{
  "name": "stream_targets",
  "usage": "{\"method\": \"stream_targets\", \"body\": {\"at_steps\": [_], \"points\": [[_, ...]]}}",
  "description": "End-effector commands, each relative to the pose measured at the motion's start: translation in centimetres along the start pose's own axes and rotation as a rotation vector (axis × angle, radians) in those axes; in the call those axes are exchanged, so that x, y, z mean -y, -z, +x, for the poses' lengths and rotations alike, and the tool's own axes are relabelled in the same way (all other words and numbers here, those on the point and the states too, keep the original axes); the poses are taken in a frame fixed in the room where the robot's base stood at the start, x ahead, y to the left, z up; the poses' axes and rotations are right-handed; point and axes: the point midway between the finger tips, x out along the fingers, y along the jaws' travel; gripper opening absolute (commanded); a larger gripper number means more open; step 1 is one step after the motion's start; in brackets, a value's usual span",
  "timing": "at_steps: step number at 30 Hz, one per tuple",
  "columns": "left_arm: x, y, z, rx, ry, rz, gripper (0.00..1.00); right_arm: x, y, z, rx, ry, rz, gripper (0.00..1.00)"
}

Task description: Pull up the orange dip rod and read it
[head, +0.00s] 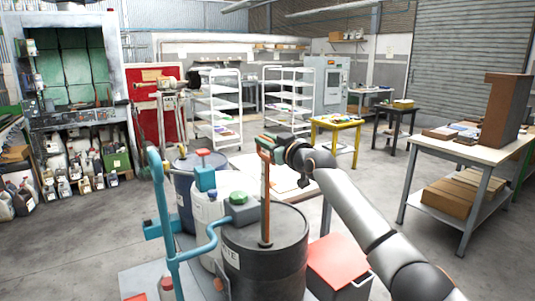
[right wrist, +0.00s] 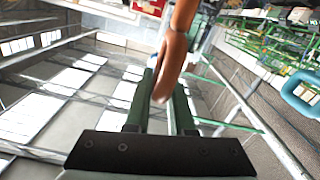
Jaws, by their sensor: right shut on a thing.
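The orange dip rod (head: 265,205) stands upright at the dark drum (head: 265,250) in the head view, its lower end meeting the drum's top. My right gripper (head: 268,146) is at the rod's upper end and is shut on it. In the right wrist view, the rod's rounded orange handle (right wrist: 172,62) lies at the fingers (right wrist: 158,105). Any marks on the rod are too small to read. My left gripper is not in view.
A blue pipe frame (head: 164,220), a white container (head: 208,222) and a blue drum (head: 184,200) stand left of the dark drum. A red-topped box (head: 338,262) is at its right. A worktable (head: 465,148) stands farther right, with open floor between.

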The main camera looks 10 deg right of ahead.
Motion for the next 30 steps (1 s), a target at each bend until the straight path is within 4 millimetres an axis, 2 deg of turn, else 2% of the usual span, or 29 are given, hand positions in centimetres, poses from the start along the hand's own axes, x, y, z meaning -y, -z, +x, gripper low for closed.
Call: {"method": "stream_targets", "body": {"at_steps": [1, 6, 20, 21, 27, 30], "points": [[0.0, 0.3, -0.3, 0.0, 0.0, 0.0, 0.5, -0.5, 1.0, 0.1, -0.008, -0.006, -0.003, 0.0], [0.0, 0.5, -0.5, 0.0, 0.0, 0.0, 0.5, -0.7, 1.9, 0.3, -0.009, -0.006, -0.003, 0.0], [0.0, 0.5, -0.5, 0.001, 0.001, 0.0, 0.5, -0.8, 2.0, 0.4, -0.009, -0.006, -0.004, 0.0], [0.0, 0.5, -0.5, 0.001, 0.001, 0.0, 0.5, -0.8, 2.0, 0.4, -0.008, -0.006, -0.004, 0.26], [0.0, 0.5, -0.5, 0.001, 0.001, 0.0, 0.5, -0.7, 1.9, 0.4, -0.005, -0.003, -0.002, 0.49], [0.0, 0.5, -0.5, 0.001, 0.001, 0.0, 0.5, -0.6, 1.8, 0.4, -0.004, -0.002, -0.002, 0.5]]}}
